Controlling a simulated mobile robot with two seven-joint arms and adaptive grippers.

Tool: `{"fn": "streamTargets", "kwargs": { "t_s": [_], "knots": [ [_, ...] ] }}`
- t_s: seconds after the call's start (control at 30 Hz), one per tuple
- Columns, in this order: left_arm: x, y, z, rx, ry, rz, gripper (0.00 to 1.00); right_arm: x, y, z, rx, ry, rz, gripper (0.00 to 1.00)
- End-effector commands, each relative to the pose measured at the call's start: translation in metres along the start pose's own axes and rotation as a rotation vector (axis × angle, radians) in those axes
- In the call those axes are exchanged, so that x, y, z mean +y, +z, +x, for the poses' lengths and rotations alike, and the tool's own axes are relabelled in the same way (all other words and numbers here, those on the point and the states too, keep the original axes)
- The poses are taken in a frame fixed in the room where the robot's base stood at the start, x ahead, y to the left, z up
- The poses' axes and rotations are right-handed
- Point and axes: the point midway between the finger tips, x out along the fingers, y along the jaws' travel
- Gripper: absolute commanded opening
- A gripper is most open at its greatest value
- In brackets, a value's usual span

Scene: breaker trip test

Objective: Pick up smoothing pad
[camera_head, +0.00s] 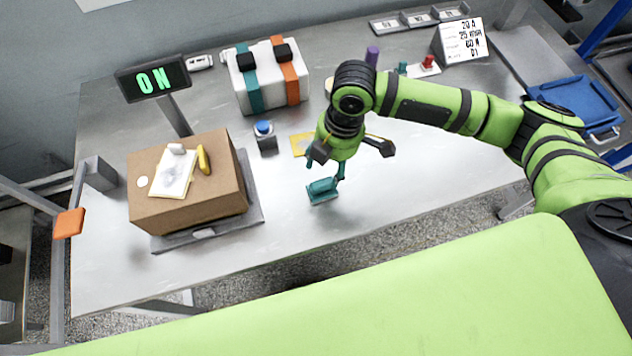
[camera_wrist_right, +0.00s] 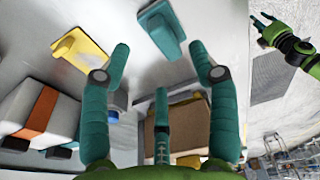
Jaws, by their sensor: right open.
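A teal pad with a raised grip (camera_head: 322,190) lies on the metal table near its front edge. It also shows in the right wrist view (camera_wrist_right: 162,30), beyond my fingertips. A yellow pad (camera_head: 301,144) lies farther back; its raised grip shows in the right wrist view (camera_wrist_right: 78,46). I cannot tell from labels which is the smoothing pad. My right gripper (camera_head: 340,172) is open and empty, above and just behind the teal pad. Its spread teal fingers show in the right wrist view (camera_wrist_right: 160,65). My left gripper (camera_wrist_right: 264,30) is small at that view's upper right, its opening unclear.
A blue button (camera_head: 265,130) stands between the box and the yellow pad. A white strapped case (camera_head: 267,76) stands behind. The table right of the teal pad is clear.

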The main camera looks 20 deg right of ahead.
Motion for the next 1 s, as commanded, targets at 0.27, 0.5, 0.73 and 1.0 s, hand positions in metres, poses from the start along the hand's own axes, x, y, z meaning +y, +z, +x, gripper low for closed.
{"fn": "streamTargets", "kwargs": {
  "t_s": [0.27, 0.5, 0.73, 1.0],
  "knots": [
    [-0.013, -0.005, -0.015, 0.006, -0.016, -0.001, 0.40, -0.001, -0.004, 0.031, -0.001, -0.005, 0.002, 0.61],
    [-0.013, -0.006, -0.020, 0.007, -0.016, -0.001, 0.40, 0.000, -0.004, 0.061, -0.001, -0.001, 0.001, 0.61],
    [-0.009, -0.007, -0.019, 0.008, -0.012, -0.002, 0.40, 0.000, -0.004, 0.064, -0.001, 0.000, 0.001, 0.61],
    [-0.007, -0.006, -0.019, 0.007, -0.008, 0.000, 0.40, 0.000, -0.004, 0.063, -0.001, 0.000, 0.001, 0.00]
  ]
}}
